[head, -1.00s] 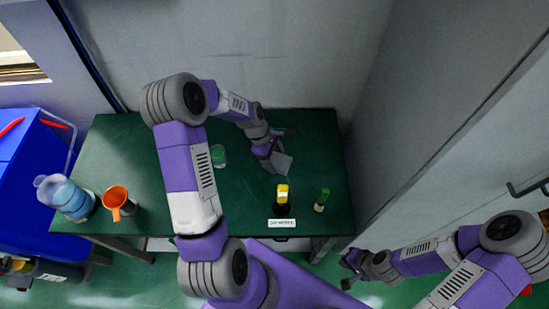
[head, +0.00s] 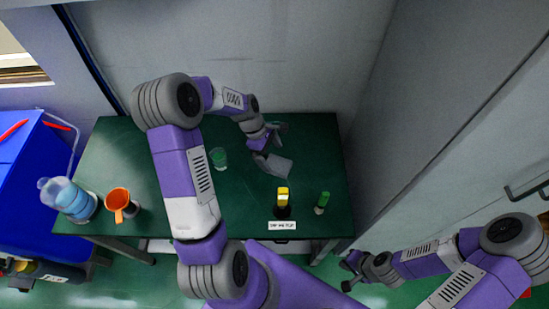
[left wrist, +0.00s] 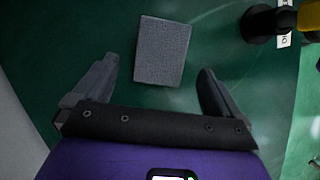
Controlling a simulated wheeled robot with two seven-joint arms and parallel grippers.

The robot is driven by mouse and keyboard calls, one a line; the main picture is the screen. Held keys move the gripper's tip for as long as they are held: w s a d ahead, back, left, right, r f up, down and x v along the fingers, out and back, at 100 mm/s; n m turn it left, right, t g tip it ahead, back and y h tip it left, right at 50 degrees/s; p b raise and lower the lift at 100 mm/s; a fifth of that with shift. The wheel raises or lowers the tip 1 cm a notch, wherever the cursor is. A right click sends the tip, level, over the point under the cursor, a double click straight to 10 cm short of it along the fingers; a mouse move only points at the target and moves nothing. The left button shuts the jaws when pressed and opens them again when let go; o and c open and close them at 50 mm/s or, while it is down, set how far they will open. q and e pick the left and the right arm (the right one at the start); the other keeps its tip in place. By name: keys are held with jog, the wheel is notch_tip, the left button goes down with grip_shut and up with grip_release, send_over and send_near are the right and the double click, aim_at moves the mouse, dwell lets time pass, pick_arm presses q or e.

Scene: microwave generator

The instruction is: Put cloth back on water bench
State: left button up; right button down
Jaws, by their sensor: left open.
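The grey cloth (head: 279,167) looks like a flat rectangle on the dark green bench (head: 130,150). In the left wrist view the cloth (left wrist: 162,50) lies ahead of my fingers, roughly centred between them. My left gripper (head: 268,142) is open and empty over the bench, just behind the cloth in the head view; its fingers (left wrist: 158,82) are spread on either side of the wrist view. Its exact height above the bench cannot be told. My right gripper (head: 347,272) is off the bench's front right corner, its fingers apart and empty.
A yellow-topped dark bottle (head: 283,200) with a white label and a green-capped bottle (head: 322,203) stand right of front centre. A green-tinted glass (head: 219,158), orange jug (head: 118,202) and blue container (head: 68,198) are further left. A wall (head: 230,55) rises behind the bench.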

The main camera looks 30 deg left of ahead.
pick_arm(q)
jog(key=p+v, duration=0.1)
jog(key=v, duration=0.6)
jog(key=shift+r, duration=0.35)
jog(key=shift+a, duration=0.1)
